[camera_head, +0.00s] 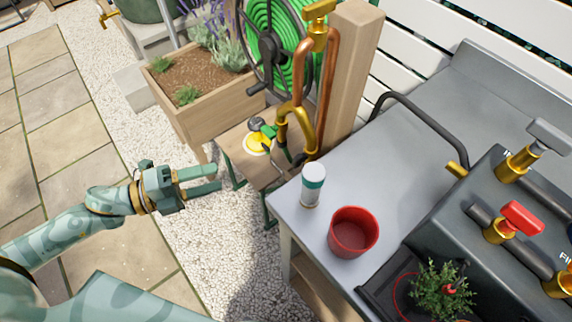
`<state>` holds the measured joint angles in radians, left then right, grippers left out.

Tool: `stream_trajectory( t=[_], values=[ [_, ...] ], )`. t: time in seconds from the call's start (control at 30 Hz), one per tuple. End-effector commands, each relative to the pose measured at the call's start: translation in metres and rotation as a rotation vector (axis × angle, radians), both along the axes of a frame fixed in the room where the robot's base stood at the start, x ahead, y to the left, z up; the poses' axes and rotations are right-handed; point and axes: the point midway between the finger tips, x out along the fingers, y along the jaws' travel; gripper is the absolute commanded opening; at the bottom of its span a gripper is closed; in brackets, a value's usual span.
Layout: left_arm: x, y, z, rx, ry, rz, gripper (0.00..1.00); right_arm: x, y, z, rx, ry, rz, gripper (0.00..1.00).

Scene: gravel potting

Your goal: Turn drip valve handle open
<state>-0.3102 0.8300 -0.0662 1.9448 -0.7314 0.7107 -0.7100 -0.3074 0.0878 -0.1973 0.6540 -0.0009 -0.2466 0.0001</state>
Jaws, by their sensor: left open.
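My left gripper (203,180) is open and empty, over the gravel to the left of the grey bench. Its fingers point right. A red valve handle (521,217) sits on a brass valve on the dark pipe unit at the right. A grey handle (549,136) sits on another brass valve above it. Labels there are cut off, so I cannot tell which is the drip valve. A yellow tap handle (318,9) tops the copper pipe on the wooden post. My left gripper is well apart from all of these handles. My right gripper is not in view.
The grey bench (290,205) carries a white-and-green container (313,185) and a red pot (353,232). A potted plant (440,292) stands at lower right. A wooden planter (205,110), a green hose reel (270,50) and a low wooden stand (238,150) lie beyond. Gravel around my gripper is clear.

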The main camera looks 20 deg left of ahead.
Motion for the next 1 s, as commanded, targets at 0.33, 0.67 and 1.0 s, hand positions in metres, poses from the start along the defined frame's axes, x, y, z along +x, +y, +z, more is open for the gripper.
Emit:
stream_trajectory(
  t=[0.33,0.67,1.0],
  values=[
    [0.015,-0.048,0.013,0.007,-0.078,-0.079,0.56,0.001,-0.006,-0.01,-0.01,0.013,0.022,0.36],
    [0.061,-0.114,0.011,0.007,-0.076,-0.074,0.56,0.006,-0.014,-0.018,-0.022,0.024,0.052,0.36],
    [0.083,-0.148,0.009,0.006,-0.073,-0.072,0.56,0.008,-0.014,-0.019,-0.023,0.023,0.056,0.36]
  ],
)
